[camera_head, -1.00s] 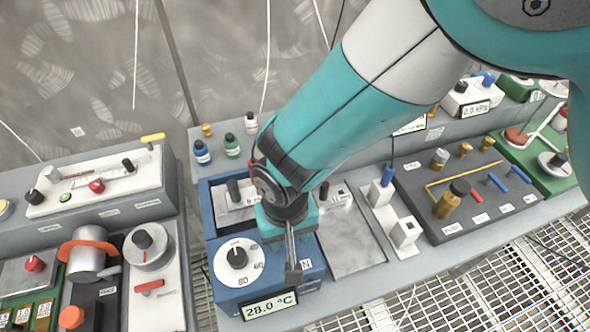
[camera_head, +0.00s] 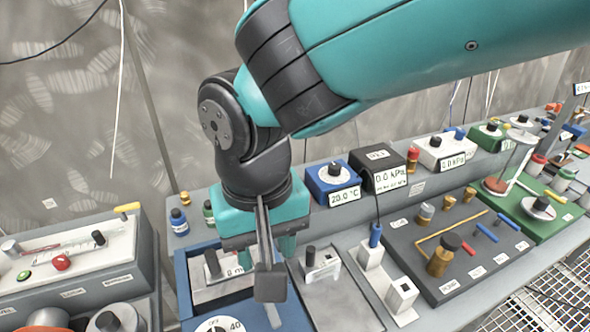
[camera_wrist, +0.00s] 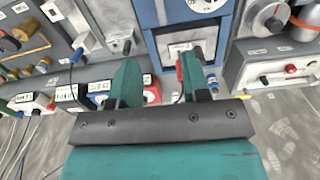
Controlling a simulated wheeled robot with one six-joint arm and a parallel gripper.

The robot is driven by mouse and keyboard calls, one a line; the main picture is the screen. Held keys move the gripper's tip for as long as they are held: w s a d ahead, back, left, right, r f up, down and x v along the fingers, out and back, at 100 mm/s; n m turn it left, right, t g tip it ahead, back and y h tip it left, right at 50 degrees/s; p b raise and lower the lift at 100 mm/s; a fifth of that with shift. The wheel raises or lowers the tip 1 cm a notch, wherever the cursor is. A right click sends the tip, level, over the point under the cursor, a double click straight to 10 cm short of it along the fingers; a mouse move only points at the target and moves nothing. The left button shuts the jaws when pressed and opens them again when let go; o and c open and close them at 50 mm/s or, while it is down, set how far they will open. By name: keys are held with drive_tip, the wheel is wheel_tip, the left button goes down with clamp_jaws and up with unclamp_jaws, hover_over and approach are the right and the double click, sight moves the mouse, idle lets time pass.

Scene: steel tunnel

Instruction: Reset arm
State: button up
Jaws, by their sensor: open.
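My teal and black arm reaches in from the upper right in the head view. My gripper (camera_head: 262,252) points down over the blue-framed unit (camera_head: 181,285), with its two teal fingers apart and nothing visible between them. A dark bar in front hides part of the space between the fingers. In the wrist view, my gripper (camera_wrist: 160,70) shows its fingers spread, with the bench equipment beyond. The blue unit's white dial (camera_head: 218,325) is cut off at the bottom of the head view.
A blue 20.0 °C box (camera_head: 333,182) and a black 0.0 kPa box (camera_head: 383,168) stand on the rear shelf. A dark panel with brass fittings (camera_head: 440,262) lies to the right. A white slider panel (camera_head: 70,250) is at left. Small bottles (camera_head: 179,222) stand behind the gripper.

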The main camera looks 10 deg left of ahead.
drive_tip(key=w+d+r+y, duration=0.1)
drive_tip(key=d+r, duration=0.1)
drive_tip(key=d, duration=0.4)
drive_tip(key=w+d+r+y, duration=0.1)
drive_tip(key=w+d, duration=0.1)
drive_tip(key=d, duration=0.4)
drive_tip(key=s+d+y+b, duration=0.1)
drive_tip(key=s+d+y, duration=0.1)
drive_tip(key=s+d, duration=0.4)
drive_tip(key=d, duration=0.5)
drive_tip(key=shift+s+r+n, duration=0.25)
drive_tip(key=shift+s+n, duration=0.05)
drive_tip(key=shift+n, duration=0.1)
drive_tip(key=shift+d, duration=0.1)
